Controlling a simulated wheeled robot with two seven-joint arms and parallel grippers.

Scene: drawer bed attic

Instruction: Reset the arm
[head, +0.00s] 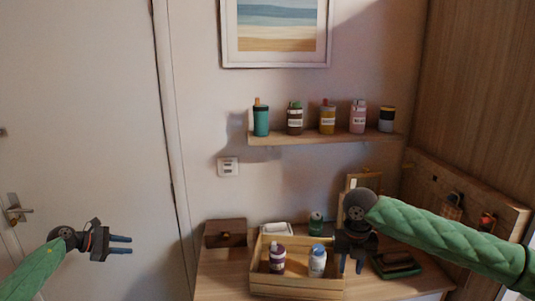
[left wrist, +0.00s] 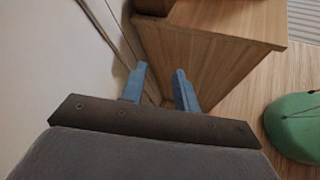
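My left gripper (head: 126,245) is at the left of the head view, in front of the white door and left of the wooden cabinet. Its two blue fingers point right and stand apart with nothing between them; the left wrist view also shows them apart and empty (left wrist: 158,88). My right arm in its green sleeve (head: 450,237) reaches in from the right. My right gripper (head: 352,268) points down beside the right end of the wooden crate (head: 297,290). Its fingers are apart, with no object visible between them. It hides part of the crate's right end.
The crate holds a purple-and-white bottle (head: 277,260) and a white bottle with a blue cap (head: 318,261). A brown box (head: 226,233), a green can (head: 316,222) and a dark green tray (head: 397,265) surround it. A wall shelf (head: 320,139) carries several containers. Space around my left gripper looks clear.

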